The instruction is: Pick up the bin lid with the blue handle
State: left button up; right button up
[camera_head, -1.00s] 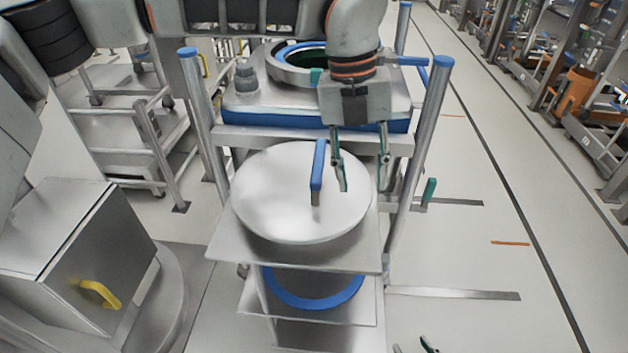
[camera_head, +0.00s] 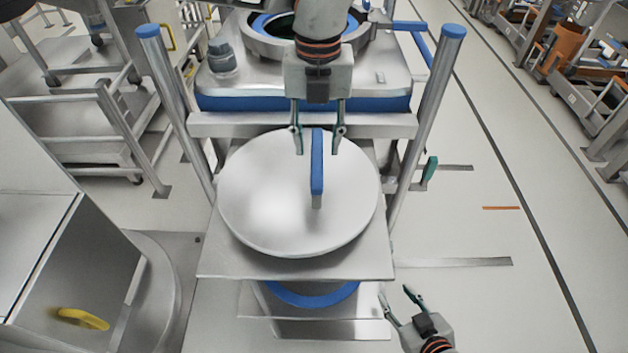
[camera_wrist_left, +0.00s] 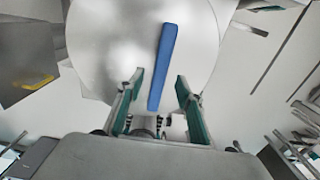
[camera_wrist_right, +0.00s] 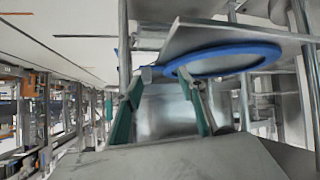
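The round grey bin lid (camera_head: 262,205) lies flat on a metal shelf, its blue handle (camera_head: 317,163) standing up right of its middle. In the left wrist view the lid (camera_wrist_left: 100,40) and the blue handle (camera_wrist_left: 163,60) also show. My left gripper (camera_head: 317,145) is open and empty at the handle's far end, one finger on each side; neither finger visibly touches it. In the left wrist view the near end of the handle lies between the fingertips (camera_wrist_left: 158,78). My right gripper (camera_head: 396,298) is open and empty, low at the right of the stand, and its fingers (camera_wrist_right: 160,85) show apart.
The shelf (camera_head: 300,266) under the lid sits between two blue-capped posts (camera_head: 440,100). A blue ring (camera_head: 312,296) is below the shelf. Behind the lid stands a metal unit with a blue band (camera_head: 290,103). A metal box with a yellow handle (camera_head: 82,318) is at left.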

aim_at(317, 154)
pick_arm(q)
notch_tip(317, 154, down, 4)
jog(key=shift+s+r, duration=0.1)
jog(key=shift+r, duration=0.15)
jog(key=shift+f, duration=0.3)
pick_arm(e)
jog(key=shift+w+r, duration=0.55)
jog(key=shift+r, duration=0.35)
pick_arm(q)
jog(key=shift+f, duration=0.1)
pick_arm(e)
jog(key=shift+s+f, duration=0.15)
jog(key=shift+f, duration=0.15)
pick_arm(q)
jog(key=shift+f, duration=0.1)
pick_arm(e)
jog(key=shift+f, duration=0.25)
jog(key=shift+f, duration=0.1)
pick_arm(q)
grip_shut()
pick_arm(e)
jog(key=shift+r, duration=0.2)
